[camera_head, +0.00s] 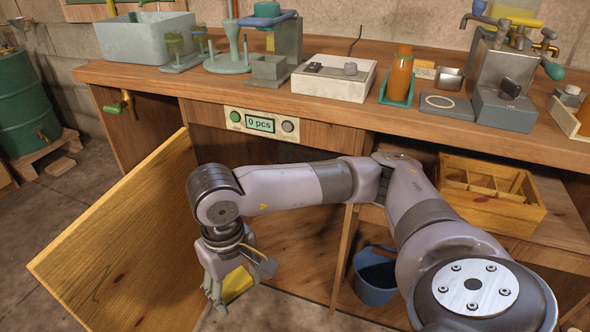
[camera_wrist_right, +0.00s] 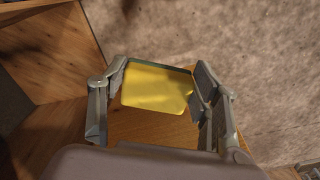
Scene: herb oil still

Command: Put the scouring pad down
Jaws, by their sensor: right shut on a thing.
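The scouring pad (camera_head: 238,284) is yellow; in the right wrist view the pad (camera_wrist_right: 157,90) shows a yellow face with a dark green edge. My right gripper (camera_head: 226,290) points down, low in front of the bench, beside the open cabinet door. In the right wrist view its fingers (camera_wrist_right: 160,95) lie on either side of the pad and are shut on it. The gripper partly hides the pad in the head view. My left gripper is not in view.
The open wooden door (camera_head: 120,245) stands left of my right gripper. A blue bucket (camera_head: 376,276) and a divided wooden crate (camera_head: 490,192) are under the bench (camera_head: 420,118). A display (camera_head: 261,124) reads "0 pcs". Bare floor (camera_head: 55,215) shows at left.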

